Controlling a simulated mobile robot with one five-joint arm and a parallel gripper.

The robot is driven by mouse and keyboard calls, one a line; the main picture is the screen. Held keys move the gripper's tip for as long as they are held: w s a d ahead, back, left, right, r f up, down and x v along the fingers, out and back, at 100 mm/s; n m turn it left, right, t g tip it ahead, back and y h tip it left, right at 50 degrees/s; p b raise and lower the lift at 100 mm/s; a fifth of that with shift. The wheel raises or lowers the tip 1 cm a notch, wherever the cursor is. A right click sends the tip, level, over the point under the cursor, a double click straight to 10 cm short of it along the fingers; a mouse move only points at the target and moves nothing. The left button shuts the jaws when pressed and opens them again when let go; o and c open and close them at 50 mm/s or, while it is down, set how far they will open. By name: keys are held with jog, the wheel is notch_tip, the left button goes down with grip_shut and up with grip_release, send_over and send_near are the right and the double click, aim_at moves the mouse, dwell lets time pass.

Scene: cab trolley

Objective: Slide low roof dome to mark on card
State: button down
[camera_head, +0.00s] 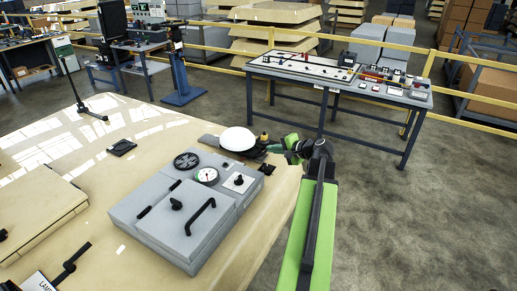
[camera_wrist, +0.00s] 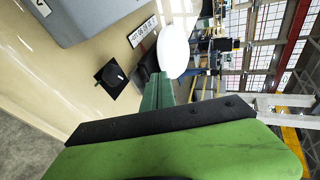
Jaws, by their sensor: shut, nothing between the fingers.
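The low white dome (camera_head: 237,139) sits near the far edge of the tan table, behind the grey box. In the wrist view the dome (camera_wrist: 174,50) shows just beyond my fingers. My gripper (camera_head: 262,149) is shut and empty, low over the table at the dome's right side. In the wrist view my gripper (camera_wrist: 156,78) points toward the dome; I cannot tell whether it touches. A white card with dark markings (camera_wrist: 143,32) lies beside the dome in the wrist view. I cannot make out the mark clearly.
The grey box (camera_head: 190,212) with a gauge, knobs and handle stands close in front of the dome. A small black piece (camera_head: 267,168) lies near the table's right edge. Another black pad (camera_head: 122,147) lies left.

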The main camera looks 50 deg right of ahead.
aim_at(248, 148)
jog(key=b+x, duration=0.5)
jog(key=x, duration=0.8)
jog(key=shift+f, duration=0.1)
